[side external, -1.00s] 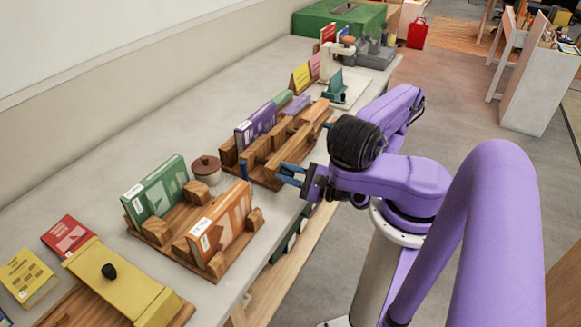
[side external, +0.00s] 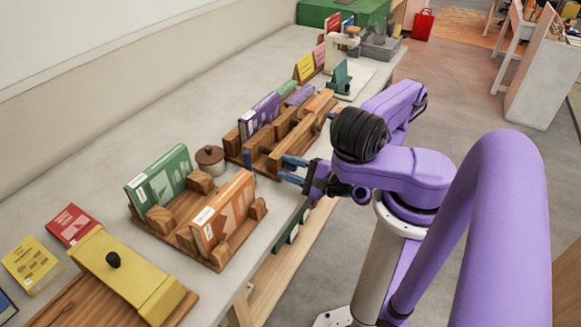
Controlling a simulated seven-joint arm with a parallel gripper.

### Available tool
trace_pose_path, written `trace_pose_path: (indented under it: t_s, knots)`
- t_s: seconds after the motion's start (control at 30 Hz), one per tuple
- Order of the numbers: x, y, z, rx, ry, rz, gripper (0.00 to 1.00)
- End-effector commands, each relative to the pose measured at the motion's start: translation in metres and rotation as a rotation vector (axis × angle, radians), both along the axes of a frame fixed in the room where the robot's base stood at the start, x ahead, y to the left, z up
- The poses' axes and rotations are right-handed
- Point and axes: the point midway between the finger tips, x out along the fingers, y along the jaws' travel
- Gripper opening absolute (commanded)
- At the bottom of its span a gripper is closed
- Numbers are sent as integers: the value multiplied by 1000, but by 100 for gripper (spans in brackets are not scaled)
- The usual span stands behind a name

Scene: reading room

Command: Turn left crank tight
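A wooden press-like frame (side external: 268,162) with parallel beams lies along the bench, with a purple book (side external: 259,120) at its back. A small dark blue upright peg (side external: 247,160) stands at the frame's near left end; it may be a crank handle, but I cannot tell for sure. No second crank is clearly visible. My gripper (side external: 291,170) is at the frame's front edge, right of the peg and apart from it. Its two blue fingers point left with a gap between them, and nothing shows in the gap. Whether a finger touches the frame is unclear.
A wooden rack with a green book (side external: 160,180) and an orange book (side external: 224,213) stands nearer on the bench. A brown lidded pot (side external: 210,159) sits left of the peg. The bench's back strip is clear.

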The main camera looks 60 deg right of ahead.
Motion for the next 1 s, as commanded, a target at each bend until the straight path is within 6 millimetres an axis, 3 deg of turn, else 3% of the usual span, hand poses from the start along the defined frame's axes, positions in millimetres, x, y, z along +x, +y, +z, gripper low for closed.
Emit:
trace_pose_path:
  t_s: [0.47, 1.0]
  knots:
    - [0, -2, 5, 50, -5, -3, 45]
    - [0, -26, 27, 529, -6, -5, 45]
